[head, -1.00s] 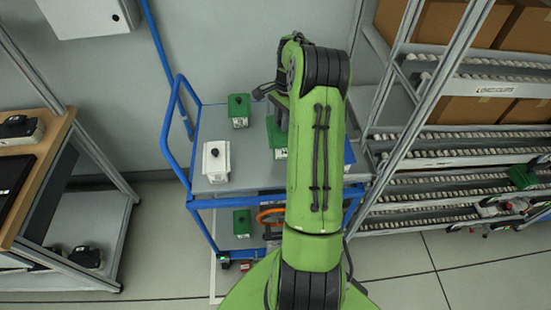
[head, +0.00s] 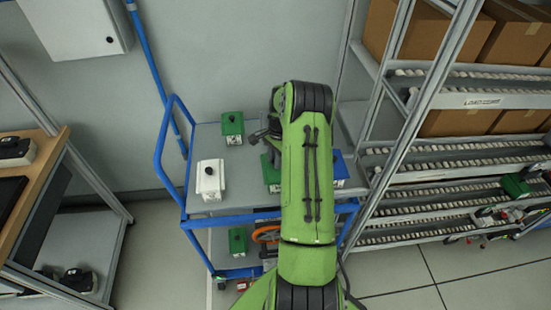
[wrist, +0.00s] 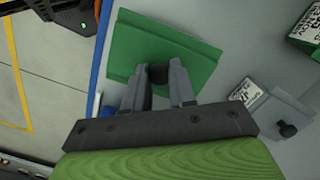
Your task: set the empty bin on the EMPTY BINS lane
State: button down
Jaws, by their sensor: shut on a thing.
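My gripper (wrist: 160,88) is shut on the black knob on top of a green box (wrist: 190,62) in the wrist view. In the head view the same green box (head: 270,172) is at the blue cart's top, partly hidden by my arm; I cannot tell whether it rests there. The fingertips are hidden in the head view. No bin is clearly recognisable as the empty one. I cannot read an EMPTY BINS label on the roller rack (head: 470,160).
The blue-framed cart (head: 165,160) also carries a green box (head: 232,125), a white box (head: 210,178) and a blue box (head: 340,168). Its lower shelf holds another green box (head: 238,240). A wooden-topped bench (head: 40,180) stands left. Cardboard cartons (head: 425,35) fill the rack's upper levels.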

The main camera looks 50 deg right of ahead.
jog(key=shift+f, duration=0.2)
jog(key=c, duration=0.9)
grip_release()
jog(key=shift+r, duration=0.1)
